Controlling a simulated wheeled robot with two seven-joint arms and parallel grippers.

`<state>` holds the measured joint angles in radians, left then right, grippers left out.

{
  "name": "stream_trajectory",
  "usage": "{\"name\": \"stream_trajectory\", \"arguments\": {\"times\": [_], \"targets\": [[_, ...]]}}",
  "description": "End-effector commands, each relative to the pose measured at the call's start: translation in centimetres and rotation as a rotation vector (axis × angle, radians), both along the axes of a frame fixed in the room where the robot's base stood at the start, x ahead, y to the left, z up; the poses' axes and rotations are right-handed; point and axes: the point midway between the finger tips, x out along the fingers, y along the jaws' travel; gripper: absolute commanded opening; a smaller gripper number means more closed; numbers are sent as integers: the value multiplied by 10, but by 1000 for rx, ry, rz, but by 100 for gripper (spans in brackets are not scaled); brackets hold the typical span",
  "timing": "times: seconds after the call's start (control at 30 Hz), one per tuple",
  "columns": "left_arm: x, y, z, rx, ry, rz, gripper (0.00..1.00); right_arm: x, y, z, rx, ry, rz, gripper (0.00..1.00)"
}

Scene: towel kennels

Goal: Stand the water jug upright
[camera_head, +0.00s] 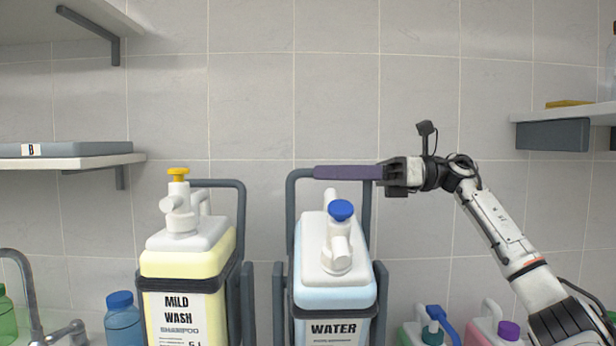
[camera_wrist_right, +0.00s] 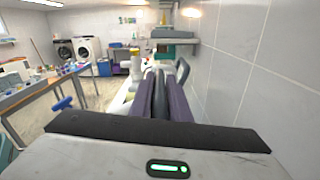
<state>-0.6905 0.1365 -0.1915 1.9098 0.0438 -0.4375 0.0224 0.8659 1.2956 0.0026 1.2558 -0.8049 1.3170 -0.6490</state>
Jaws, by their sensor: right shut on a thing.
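The water jug (camera_head: 334,297) has a pale blue body, a white top, a blue cap and a WATER label. It sits in a dark grey tubular frame (camera_head: 291,215) and appears tipped forward towards me, with much of its top showing. My right gripper (camera_head: 322,172) reaches in from the right behind and above the jug. Its long purple fingers are shut on the frame's top bar, which shows dark between them in the right wrist view (camera_wrist_right: 160,108). The jug's base is out of view. My left gripper is not in view.
A yellow MILD WASH shampoo jug (camera_head: 188,275) stands in a similar frame on the left. A tap (camera_head: 40,300) and a blue bottle (camera_head: 123,318) are further left. Pink (camera_head: 485,325) and green (camera_head: 428,328) containers are lower right. Wall shelves (camera_head: 70,162) are at both sides.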

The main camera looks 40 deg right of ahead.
Motion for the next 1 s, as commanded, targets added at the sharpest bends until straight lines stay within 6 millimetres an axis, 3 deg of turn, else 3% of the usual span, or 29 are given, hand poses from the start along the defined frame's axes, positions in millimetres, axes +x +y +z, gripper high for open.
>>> {"name": "stream_trajectory", "arguments": {"times": [0.47, 0.5, 0.57, 1.0], "targets": [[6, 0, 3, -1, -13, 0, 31, 1, -3, -4, 4, 18, -4, 0], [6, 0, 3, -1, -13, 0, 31, 1, -3, -4, 3, 19, -4, 23], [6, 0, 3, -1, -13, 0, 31, 1, -3, -4, 3, 18, -4, 32], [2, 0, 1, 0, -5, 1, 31, -1, -3, -1, 4, 10, -2, 32]]}}
